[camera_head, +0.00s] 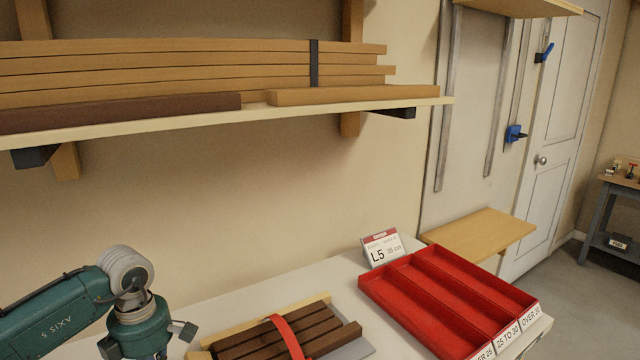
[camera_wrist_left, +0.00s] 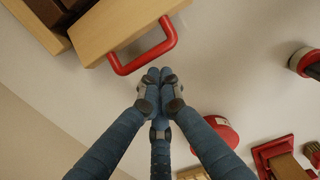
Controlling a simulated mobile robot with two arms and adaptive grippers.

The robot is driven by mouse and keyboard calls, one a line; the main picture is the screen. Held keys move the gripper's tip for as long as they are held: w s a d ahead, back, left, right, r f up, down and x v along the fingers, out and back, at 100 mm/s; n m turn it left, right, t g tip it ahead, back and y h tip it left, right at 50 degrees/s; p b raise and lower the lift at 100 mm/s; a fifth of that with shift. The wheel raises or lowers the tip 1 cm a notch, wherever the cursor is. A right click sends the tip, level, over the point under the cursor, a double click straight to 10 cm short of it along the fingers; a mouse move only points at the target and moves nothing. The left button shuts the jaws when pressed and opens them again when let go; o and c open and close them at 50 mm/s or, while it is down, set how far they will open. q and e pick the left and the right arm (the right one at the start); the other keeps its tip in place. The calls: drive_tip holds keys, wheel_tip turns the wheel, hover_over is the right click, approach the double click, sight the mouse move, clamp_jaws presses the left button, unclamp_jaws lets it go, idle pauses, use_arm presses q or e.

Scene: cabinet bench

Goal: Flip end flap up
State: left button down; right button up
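A tan wooden board (camera_head: 480,236), which looks like the end flap, lies about level beyond the right end of the bench, behind the red tray. My right gripper is not in view.
A red three-channel tray (camera_head: 440,300) and an L5 card (camera_head: 382,248) stand on the bench. Dark strips in a wooden holder (camera_head: 285,335) lie left of the tray. A shelf with boards (camera_head: 230,122) hangs above. Red-handled tools (camera_wrist_left: 275,155) lie in the left wrist view.

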use_arm(q)
drive_tip(key=shift+w+d, duration=0.35)
drive_tip(key=shift+d, duration=0.2)
wheel_tip(320, 180, up, 13)
drive_tip(key=a+p, duration=0.1)
drive_tip(key=p, duration=0.6)
drive_tip(key=shift+s+p, duration=0.35)
drive_tip(key=shift+p, duration=0.05)
